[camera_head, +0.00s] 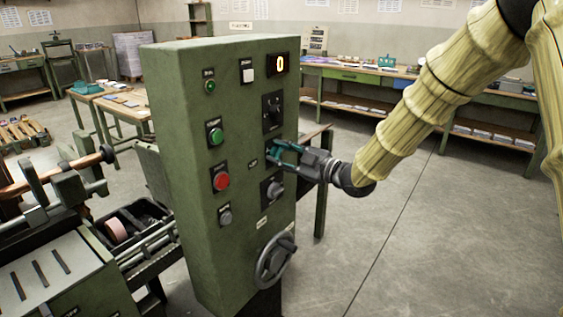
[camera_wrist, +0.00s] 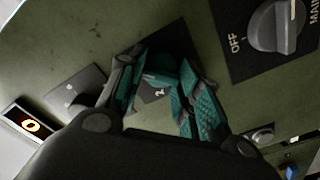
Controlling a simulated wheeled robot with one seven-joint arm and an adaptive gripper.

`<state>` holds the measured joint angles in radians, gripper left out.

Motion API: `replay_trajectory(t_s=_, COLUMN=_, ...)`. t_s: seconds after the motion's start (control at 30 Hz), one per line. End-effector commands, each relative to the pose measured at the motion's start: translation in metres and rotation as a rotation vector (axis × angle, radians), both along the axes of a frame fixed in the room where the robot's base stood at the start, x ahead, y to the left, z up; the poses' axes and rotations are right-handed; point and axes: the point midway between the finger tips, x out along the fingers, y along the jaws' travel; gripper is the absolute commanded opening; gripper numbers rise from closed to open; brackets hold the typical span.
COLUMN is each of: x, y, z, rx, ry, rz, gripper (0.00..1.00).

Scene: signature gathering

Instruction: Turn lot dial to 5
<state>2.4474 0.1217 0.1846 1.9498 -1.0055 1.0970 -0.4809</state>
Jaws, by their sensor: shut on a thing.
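A green control cabinet (camera_head: 175,150) stands in the middle of the head view, with knobs and buttons on its front. My gripper (camera_head: 280,153) reaches it from the right, between an upper black-plated knob (camera_head: 272,110) and a lower switch (camera_head: 272,189). In the wrist view my gripper's teal fingers (camera_wrist: 168,92) are shut at a dark plate (camera_wrist: 182,40). The dial they hold is mostly hidden, so its pointer cannot be read. A "2" shows between the fingers. The cabinet's display (camera_head: 281,64) reads 0, also in the wrist view (camera_wrist: 31,126).
The OFF/MAIN switch (camera_wrist: 277,25) is close to my fingers. A green button (camera_head: 215,133), a red button (camera_head: 221,179) and a handwheel (camera_head: 274,260) are on the cabinet. A machine (camera_head: 60,265) stands left. Floor (camera_head: 420,250) at right is clear.

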Motion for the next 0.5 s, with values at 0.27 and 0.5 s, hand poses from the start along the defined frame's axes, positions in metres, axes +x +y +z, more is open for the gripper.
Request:
replay_trajectory(t_s=0.27, x=0.0003, y=0.0003, z=-0.0055, rx=-0.155, ry=-0.216, rz=-0.002, gripper=0.10)
replay_trajectory(t_s=0.5, x=-0.0001, y=0.0008, z=-0.0058, rx=-0.280, ry=-0.391, rz=-0.001, gripper=0.10)
